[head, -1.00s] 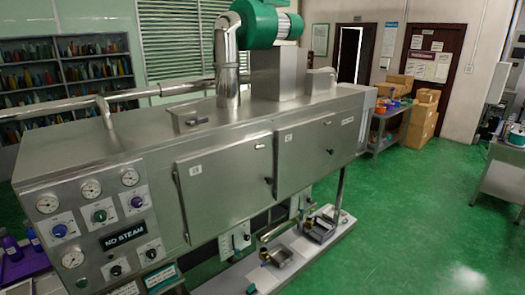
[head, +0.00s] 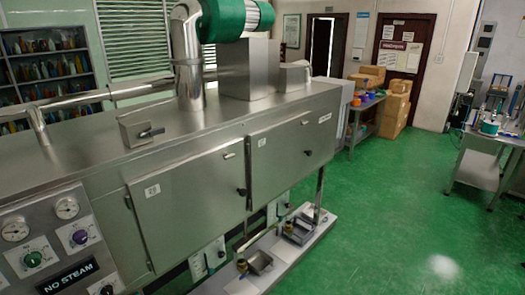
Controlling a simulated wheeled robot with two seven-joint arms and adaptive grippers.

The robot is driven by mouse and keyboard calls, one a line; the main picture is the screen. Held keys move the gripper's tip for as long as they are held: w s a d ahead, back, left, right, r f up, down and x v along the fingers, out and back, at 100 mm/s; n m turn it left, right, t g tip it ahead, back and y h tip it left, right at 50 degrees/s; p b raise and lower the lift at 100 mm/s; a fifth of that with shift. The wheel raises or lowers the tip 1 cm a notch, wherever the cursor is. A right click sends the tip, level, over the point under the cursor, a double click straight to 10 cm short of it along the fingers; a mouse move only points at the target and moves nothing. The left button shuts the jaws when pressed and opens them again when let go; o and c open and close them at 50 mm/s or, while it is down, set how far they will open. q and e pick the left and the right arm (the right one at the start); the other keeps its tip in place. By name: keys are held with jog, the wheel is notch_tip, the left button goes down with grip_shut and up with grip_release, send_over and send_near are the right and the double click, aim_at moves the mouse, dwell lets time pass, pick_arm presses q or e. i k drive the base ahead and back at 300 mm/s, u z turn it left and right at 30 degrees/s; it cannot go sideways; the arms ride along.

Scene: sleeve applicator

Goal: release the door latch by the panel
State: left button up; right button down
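A long stainless steel machine carries a control panel (head: 50,240) with gauges, knobs and a "NO STEAM" sign at the lower left, partly cut off. The steel door nearer the panel (head: 185,210) looks shut. It has a small black latch or knob (head: 242,191) at its right edge and a small dark fitting (head: 127,201) at its left edge. The farther door (head: 285,160) also looks shut, with a black knob (head: 306,152). A box with a dark lever (head: 151,132) sits on the machine's top. Neither of my grippers is in view.
A low white shelf (head: 215,285) with metal parts runs under the machine. Green floor (head: 390,220) is open to the right. A steel table (head: 470,165) stands at the far right. Cardboard boxes (head: 397,100) and a workbench (head: 362,112) stand at the back.

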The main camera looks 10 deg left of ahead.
aim_at(226, 156)
jog(key=u, duration=0.15)
jog(key=i, duration=0.85)
jog(key=u, duration=0.4)
